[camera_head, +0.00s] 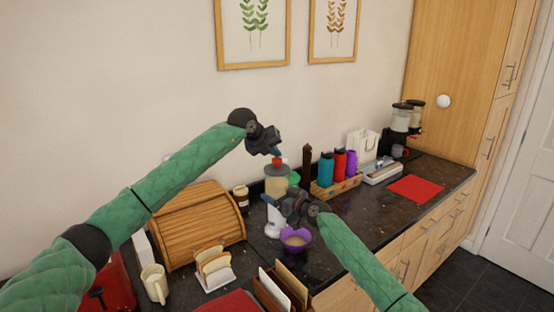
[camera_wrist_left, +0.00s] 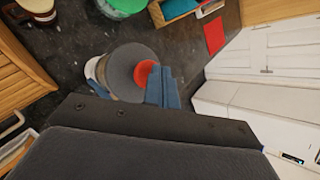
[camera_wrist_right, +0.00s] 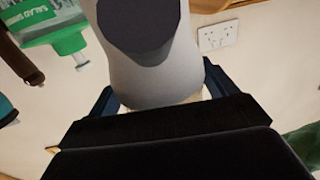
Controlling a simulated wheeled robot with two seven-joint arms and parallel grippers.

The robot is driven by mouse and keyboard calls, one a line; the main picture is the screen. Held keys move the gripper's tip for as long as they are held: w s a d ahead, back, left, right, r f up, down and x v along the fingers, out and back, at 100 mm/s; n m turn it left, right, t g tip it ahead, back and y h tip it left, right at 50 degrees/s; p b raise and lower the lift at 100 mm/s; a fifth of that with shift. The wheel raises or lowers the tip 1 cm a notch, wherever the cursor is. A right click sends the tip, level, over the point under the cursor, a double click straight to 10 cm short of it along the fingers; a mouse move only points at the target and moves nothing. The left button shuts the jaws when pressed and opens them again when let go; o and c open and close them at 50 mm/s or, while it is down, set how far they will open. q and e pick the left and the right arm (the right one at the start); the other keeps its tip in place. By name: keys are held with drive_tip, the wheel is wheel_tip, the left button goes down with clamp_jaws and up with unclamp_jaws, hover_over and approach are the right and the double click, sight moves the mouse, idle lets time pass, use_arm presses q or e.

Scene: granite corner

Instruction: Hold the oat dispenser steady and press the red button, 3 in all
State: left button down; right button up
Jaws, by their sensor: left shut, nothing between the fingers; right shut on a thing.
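The oat dispenser (camera_head: 277,184) stands upright on the dark counter, with a pale clear body, white base and a red button (camera_head: 278,161) on top. My right gripper (camera_head: 283,203) is shut around the dispenser's body; the right wrist view shows the grey dispenser (camera_wrist_right: 150,75) between its fingers. My left gripper (camera_head: 276,153) is shut and empty just above the red button. In the left wrist view the closed fingertips (camera_wrist_left: 160,80) overlap the edge of the red button (camera_wrist_left: 145,73) on the grey lid; I cannot tell if they touch. A purple bowl (camera_head: 295,238) sits below the dispenser.
A wooden bread box (camera_head: 203,222) and a toast rack (camera_head: 214,268) stand left of the dispenser. Right of it are a box of bottles (camera_head: 336,185), a white tray (camera_head: 381,172) and a red mat (camera_head: 416,188). A salad spinner box label shows in the right wrist view (camera_wrist_right: 50,28).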

sight(275, 159)
use_arm(q)
drive_tip(key=shift+f, duration=0.8)
idle(0.7)
drive_tip(key=shift+r, duration=1.5)
drive_tip(key=shift+r, duration=0.1)
drive_tip(key=shift+r, duration=2.45)
use_arm(e)
drive_tip(key=o, duration=1.4)
drive_tip(key=shift+c, duration=0.2)
